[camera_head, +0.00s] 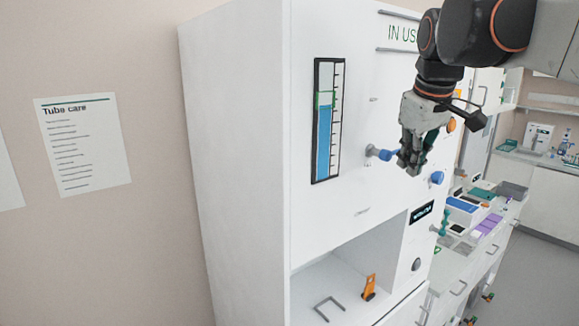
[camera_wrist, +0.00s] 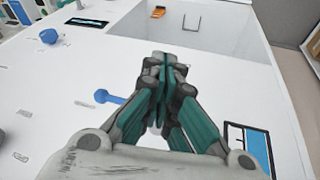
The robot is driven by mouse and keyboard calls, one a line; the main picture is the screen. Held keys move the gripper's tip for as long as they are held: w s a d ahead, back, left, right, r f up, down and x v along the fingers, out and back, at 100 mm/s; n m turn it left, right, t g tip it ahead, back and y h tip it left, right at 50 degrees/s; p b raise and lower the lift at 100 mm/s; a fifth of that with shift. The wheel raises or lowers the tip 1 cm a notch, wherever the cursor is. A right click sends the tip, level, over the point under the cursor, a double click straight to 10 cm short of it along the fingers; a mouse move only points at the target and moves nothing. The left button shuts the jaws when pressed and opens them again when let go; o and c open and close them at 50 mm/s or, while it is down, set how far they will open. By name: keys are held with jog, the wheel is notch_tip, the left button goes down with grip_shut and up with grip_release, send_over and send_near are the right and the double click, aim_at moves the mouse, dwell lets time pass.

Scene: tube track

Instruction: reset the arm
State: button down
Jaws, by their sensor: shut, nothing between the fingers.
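My gripper (camera_head: 411,168) hangs in front of the upper face of a tall white cabinet (camera_head: 235,130), at the upper right of the head view. Its fingers are shut and hold nothing. In the wrist view my gripper (camera_wrist: 160,95) points at the white panel, fingers together. A blue knob (camera_head: 382,154) on a short stem sits just left of the gripper in the head view. It also shows in the wrist view (camera_wrist: 104,97), left of the fingers and apart from them there. A second blue knob (camera_head: 437,177) is to the right of the gripper.
A gauge (camera_head: 328,120) with a blue column is on the cabinet face. Below it, an open recess holds an orange piece (camera_head: 369,287) and a grey bracket (camera_head: 327,309). A counter with trays (camera_head: 467,208) runs behind at right. A "Tube care" sheet (camera_head: 82,145) hangs on the left wall.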

jog(key=s+a+f+m+t+b, duration=0.1)
jog(key=s+f+b, duration=0.6)
jog(key=f, duration=1)
jog(key=s+a+f+m+t+b, duration=0.1)
jog(key=s+f+b, duration=0.6)
jog(key=f, duration=1)
jog(key=s+a+f+m+b, duration=0.2)
jog(key=s+f+b, duration=0.5)
jog(key=f, duration=1.1)
jog(key=m+b, duration=0.1)
jog(key=b, duration=0.3)
jog(key=shift+s+a+t+y, duration=0.2)
jog(key=shift+a+t+y, duration=0.1)
jog(key=shift+t, duration=0.1)
jog(key=shift+f, duration=0.1)
